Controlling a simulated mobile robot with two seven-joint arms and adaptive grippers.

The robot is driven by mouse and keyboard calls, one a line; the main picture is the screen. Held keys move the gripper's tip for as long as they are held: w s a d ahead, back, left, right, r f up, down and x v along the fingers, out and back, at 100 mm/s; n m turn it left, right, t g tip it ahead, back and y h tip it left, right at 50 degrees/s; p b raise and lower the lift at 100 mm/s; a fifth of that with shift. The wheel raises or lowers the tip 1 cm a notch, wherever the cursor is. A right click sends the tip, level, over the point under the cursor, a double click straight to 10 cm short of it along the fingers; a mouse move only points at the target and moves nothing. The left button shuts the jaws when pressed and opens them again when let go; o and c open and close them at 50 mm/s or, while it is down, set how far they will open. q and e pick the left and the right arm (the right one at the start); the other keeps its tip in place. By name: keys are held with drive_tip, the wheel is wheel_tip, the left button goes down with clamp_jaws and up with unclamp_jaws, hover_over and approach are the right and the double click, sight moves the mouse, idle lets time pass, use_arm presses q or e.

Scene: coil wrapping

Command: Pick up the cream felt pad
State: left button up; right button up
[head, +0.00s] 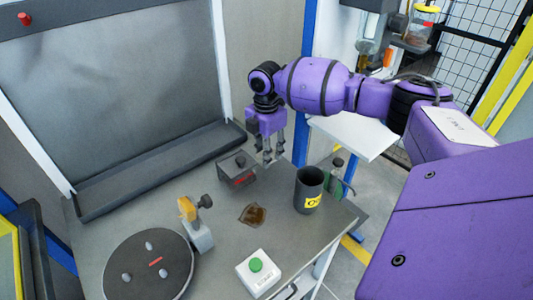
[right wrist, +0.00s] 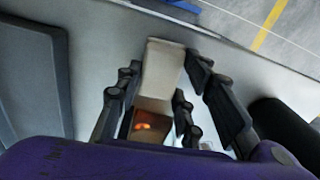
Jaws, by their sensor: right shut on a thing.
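My right gripper (head: 268,155) points down at the back right of the grey table, beside a small dark box. In the right wrist view its fingers (right wrist: 165,100) stand on both sides of a cream felt pad (right wrist: 163,65) and are shut on it. In the head view I cannot make out the pad between the fingers. I cannot tell whether it touches the table. My left gripper is in neither view.
A dark box (head: 236,172) with a red mark stands left of the gripper. A black cup (head: 309,190) stands right of it. A brown crumpled piece (head: 253,214), a white green-button box (head: 258,275), an orange-topped fixture (head: 194,225) and a round dark plate (head: 148,270) are nearer.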

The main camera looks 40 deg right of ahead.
drive_tip(key=shift+r, duration=0.7)
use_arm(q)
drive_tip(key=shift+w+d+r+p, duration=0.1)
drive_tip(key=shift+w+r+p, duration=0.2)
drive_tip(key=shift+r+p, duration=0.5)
use_arm(e)
drive_tip(key=s+a+r, duration=0.8)
drive_tip(key=s+r, duration=0.3)
drive_tip(key=shift+s+r, duration=0.25)
